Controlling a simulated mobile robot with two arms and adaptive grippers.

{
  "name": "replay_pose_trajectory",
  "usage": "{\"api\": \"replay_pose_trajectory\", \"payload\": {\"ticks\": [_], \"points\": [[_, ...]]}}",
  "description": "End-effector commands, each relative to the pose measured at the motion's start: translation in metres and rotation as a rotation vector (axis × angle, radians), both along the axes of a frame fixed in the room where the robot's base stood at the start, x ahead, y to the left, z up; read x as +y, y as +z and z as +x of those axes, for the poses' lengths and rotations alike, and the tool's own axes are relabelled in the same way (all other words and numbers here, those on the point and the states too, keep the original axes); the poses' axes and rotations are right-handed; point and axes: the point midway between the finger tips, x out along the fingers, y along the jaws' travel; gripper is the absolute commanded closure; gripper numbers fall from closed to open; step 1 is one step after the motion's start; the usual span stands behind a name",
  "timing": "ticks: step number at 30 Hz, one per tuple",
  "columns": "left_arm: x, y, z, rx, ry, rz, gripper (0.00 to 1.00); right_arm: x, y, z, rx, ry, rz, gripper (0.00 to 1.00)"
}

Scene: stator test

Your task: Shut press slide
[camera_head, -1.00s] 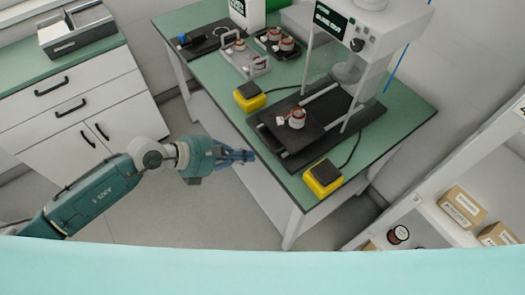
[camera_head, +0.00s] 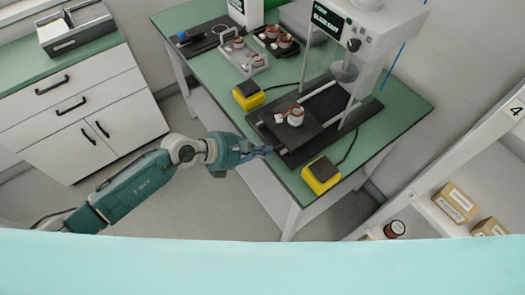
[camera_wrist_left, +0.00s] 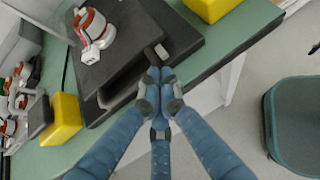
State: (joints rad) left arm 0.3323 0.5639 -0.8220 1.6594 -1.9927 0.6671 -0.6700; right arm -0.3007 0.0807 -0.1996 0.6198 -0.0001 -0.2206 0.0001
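The press (camera_head: 365,25) stands at the back right of the green table. Its dark slide plate (camera_head: 275,128) is out in front of the press column, on a dark base. A white and copper stator (camera_head: 296,116) sits on the slide plate; it also shows in the left wrist view (camera_wrist_left: 95,28). My left gripper (camera_head: 269,150) is at the front edge of the slide, over the table edge. In the left wrist view its fingertips (camera_wrist_left: 159,76) are together, just below a light rod end (camera_wrist_left: 162,52) on the slide's front. Whether they touch it is unclear. My right gripper is not in view.
Two yellow button boxes, one left (camera_head: 248,96) and one right (camera_head: 321,175), flank the press base. Trays with stators (camera_head: 243,60) stand further left. A shelf with cardboard boxes (camera_head: 455,203) is at right. A green stool (camera_wrist_left: 295,120) shows in the left wrist view.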

Motion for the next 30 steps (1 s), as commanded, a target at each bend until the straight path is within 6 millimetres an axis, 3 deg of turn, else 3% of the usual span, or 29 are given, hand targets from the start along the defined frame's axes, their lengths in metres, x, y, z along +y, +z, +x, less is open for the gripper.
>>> {"api": "replay_pose_trajectory", "payload": {"ticks": [8, 21, 30], "points": [[-0.04, -0.001, 0.028, -0.003, -0.002, -0.004, 1.0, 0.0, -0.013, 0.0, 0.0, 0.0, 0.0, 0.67], [-0.12, -0.004, 0.086, -0.002, -0.002, -0.001, 1.0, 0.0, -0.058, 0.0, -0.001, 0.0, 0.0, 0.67], [-0.147, -0.003, 0.106, 0.001, -0.001, 0.002, 1.0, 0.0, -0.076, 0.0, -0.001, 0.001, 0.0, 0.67]]}}
